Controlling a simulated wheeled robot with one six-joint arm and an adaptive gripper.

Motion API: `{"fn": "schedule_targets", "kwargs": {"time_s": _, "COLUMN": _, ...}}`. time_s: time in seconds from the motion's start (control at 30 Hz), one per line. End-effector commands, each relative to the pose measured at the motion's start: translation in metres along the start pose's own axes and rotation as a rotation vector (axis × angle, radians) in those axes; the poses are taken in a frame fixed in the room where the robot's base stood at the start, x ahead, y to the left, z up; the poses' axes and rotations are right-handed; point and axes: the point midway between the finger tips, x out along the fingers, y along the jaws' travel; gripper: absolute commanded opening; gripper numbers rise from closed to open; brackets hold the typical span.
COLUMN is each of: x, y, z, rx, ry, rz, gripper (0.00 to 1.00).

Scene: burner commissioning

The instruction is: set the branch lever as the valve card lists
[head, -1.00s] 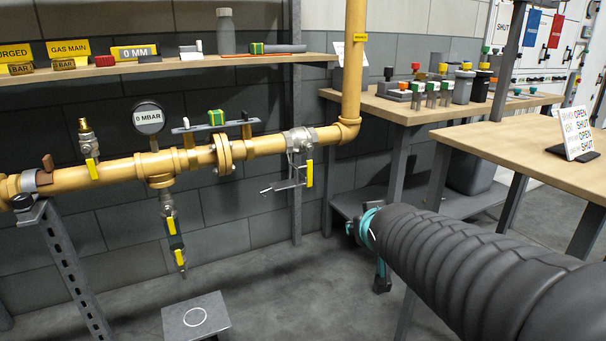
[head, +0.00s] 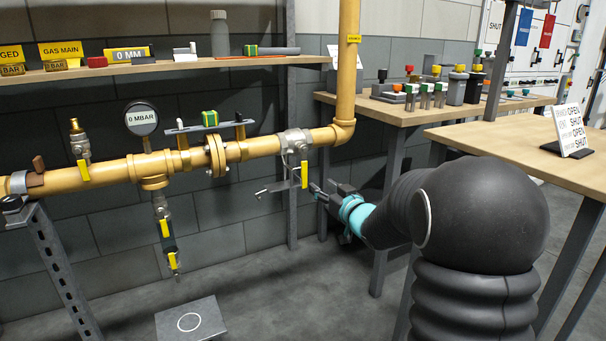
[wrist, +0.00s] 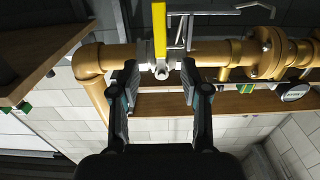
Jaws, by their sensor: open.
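The branch lever (head: 305,174) is a yellow handle on a silver valve (head: 296,142) in the yellow pipe, left of the elbow. It hangs down, across the horizontal pipe. In the wrist view, which is upside down, the lever (wrist: 158,25) points up from the valve nut. My gripper (head: 317,190) is open, just right of the lever's lower end in the head view. In the wrist view my gripper (wrist: 160,78) has its fingertips either side of the nut; contact cannot be told. The valve card (head: 569,131) stands on the right table, reading OPEN, SHUT, OPEN, SHUT downward; its first row appears to be BRANCH.
A grey bracket with a rod (head: 279,187) sits beside the lever. A pressure gauge (head: 141,118) reads 0 MBAR. Other yellow-handled valves (head: 83,170) are further left. A bench with fittings (head: 400,108) stands behind my arm. The floor below the pipe is mostly clear.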

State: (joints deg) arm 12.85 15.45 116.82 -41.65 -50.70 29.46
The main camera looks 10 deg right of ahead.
Motion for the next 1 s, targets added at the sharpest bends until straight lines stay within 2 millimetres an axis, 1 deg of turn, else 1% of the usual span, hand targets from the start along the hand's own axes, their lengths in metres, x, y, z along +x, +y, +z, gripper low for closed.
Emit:
{"fn": "schedule_targets", "kwargs": {"time_s": 0.03, "x": 0.010, "y": -0.001, "z": 0.001, "rx": 0.001, "ry": -0.002, "rz": -0.002, "gripper": 0.46}}
{"fn": "schedule_targets", "kwargs": {"time_s": 0.3, "x": 0.060, "y": -0.001, "z": 0.000, "rx": 0.000, "ry": -0.001, "rz": -0.001, "gripper": 0.46}}
{"fn": "schedule_targets", "kwargs": {"time_s": 0.5, "x": 0.093, "y": -0.001, "z": 0.000, "rx": 0.000, "ry": -0.002, "rz": 0.000, "gripper": 0.46}}
{"fn": "schedule_targets", "kwargs": {"time_s": 0.7, "x": 0.112, "y": 0.000, "z": 0.000, "rx": -0.001, "ry": -0.001, "rz": 0.001, "gripper": 0.46}}
{"fn": "schedule_targets", "kwargs": {"time_s": 0.8, "x": 0.116, "y": 0.000, "z": 0.000, "rx": 0.000, "ry": -0.002, "rz": 0.001, "gripper": 0.46}}
{"fn": "schedule_targets", "kwargs": {"time_s": 1.0, "x": 0.117, "y": 0.000, "z": 0.000, "rx": 0.000, "ry": -0.002, "rz": 0.002, "gripper": 0.46}}
